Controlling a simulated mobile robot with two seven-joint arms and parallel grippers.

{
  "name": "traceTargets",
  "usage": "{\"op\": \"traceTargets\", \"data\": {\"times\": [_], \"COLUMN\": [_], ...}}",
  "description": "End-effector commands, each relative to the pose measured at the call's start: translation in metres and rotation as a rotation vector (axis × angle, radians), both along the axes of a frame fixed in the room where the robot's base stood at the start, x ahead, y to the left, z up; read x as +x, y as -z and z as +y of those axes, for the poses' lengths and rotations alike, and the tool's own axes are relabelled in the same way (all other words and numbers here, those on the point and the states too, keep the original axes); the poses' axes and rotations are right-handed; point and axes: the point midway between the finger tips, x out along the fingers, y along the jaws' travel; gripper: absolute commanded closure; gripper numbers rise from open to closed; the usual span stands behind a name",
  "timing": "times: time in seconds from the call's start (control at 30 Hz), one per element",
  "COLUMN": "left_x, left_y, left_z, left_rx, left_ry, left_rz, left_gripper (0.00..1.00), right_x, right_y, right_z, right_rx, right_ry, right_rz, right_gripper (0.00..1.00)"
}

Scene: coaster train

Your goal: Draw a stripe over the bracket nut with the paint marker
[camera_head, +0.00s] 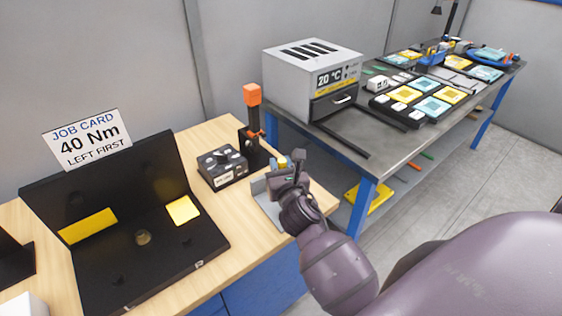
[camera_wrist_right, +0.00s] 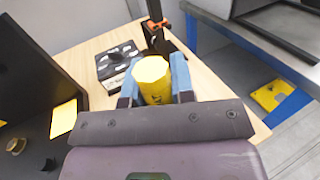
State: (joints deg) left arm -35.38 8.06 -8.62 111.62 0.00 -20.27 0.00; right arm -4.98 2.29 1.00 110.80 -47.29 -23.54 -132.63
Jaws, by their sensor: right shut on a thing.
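A yellow, thick cylinder with a faceted end, apparently the paint marker (camera_wrist_right: 153,80), is between the fingers of my right gripper (camera_wrist_right: 155,92), which is shut on it. In the head view my right gripper (camera_head: 285,168) is over the right end of the wooden bench, and only a bit of yellow shows at it. A small brass-coloured nut (camera_head: 143,237) sits on the base of the black bracket (camera_head: 165,262) to the left. The nut also shows at the left edge of the wrist view (camera_wrist_right: 15,146), well apart from the marker. My left gripper is out of view.
A grey holder (camera_head: 264,202) is beside and below my right gripper. A black box with knobs (camera_head: 222,166) and an orange-topped tool on a stand (camera_head: 252,96) are behind. The job card (camera_head: 87,140) stands at the bracket's back. Bare wood lies between bracket and gripper.

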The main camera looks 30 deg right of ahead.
Motion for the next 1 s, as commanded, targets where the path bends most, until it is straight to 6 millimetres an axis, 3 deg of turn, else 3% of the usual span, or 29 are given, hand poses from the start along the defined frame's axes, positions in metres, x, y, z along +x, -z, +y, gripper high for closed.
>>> {"op": "traceTargets", "data": {"times": [0.6, 1.0], "left_x": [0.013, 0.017], "left_y": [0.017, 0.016], "left_z": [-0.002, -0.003], "left_rx": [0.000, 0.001], "left_ry": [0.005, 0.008], "left_rz": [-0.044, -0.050], "left_gripper": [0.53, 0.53], "right_x": [0.000, 0.000], "right_y": [0.039, 0.041], "right_z": [-0.003, -0.002], "right_rx": [0.001, 0.000], "right_ry": [0.007, 0.006], "right_rz": [0.003, 0.003], "right_gripper": [0.96, 0.96]}}
